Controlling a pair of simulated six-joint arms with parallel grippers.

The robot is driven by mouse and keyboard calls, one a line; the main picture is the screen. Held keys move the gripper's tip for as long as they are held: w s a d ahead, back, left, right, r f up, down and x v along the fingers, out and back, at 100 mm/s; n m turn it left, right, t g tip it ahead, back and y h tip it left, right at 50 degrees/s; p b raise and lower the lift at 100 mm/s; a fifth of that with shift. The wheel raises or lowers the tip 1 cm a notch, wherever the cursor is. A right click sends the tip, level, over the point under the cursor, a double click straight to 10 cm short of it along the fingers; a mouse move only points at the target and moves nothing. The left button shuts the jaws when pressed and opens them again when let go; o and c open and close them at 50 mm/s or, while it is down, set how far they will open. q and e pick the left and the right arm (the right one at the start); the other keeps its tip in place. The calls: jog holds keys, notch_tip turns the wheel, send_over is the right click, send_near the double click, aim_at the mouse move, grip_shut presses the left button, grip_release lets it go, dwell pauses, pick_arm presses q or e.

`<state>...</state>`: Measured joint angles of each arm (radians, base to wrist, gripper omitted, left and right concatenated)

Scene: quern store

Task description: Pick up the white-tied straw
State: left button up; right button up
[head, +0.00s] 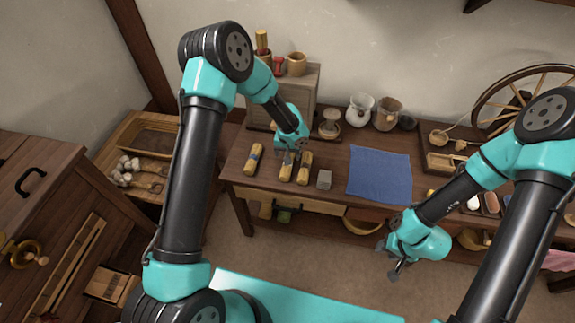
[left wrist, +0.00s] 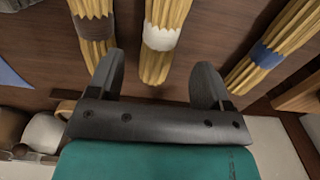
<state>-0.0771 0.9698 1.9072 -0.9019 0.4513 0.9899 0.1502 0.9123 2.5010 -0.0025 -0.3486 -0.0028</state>
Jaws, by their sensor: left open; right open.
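The white-tied straw (left wrist: 163,38) is a pale yellow bundle with a white band, lying in the middle of three bundles on the wooden table. In the head view the white-tied straw (head: 286,171) is partly hidden by my left gripper (head: 289,156). In the left wrist view my left gripper (left wrist: 159,80) is open and empty. The bundle's near end shows in the gap between its fingers; the height above it is hard to tell. My right gripper (head: 393,265) is open and empty, low in front of the table, well away from the straw.
A grey block (head: 324,180) and blue cloth (head: 380,174) lie to the right. A small cabinet (head: 298,95) and jars (head: 360,110) stand behind.

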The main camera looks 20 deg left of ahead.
pick_arm(q)
notch_tip(320, 180, down, 5)
jog(key=shift+r, duration=0.1)
jog(key=shift+c, duration=0.2)
dwell(0.4)
jog(key=c, duration=1)
jog(key=shift+o, duration=0.2)
jog(key=shift+r, duration=0.1)
jog(key=shift+w+r, duration=0.1)
jog(key=shift+r, duration=1.5)
jog(key=s+d, duration=0.2)
jog(key=s, duration=0.5)
jog(key=s+d+r, duration=0.1)
jog(key=s+d, duration=0.1)
jog(key=s, duration=0.6)
jog(key=shift+s+d+r, duration=0.15)
jog(key=shift+s+r, duration=0.15)
jog(key=shift+w, duration=0.1)
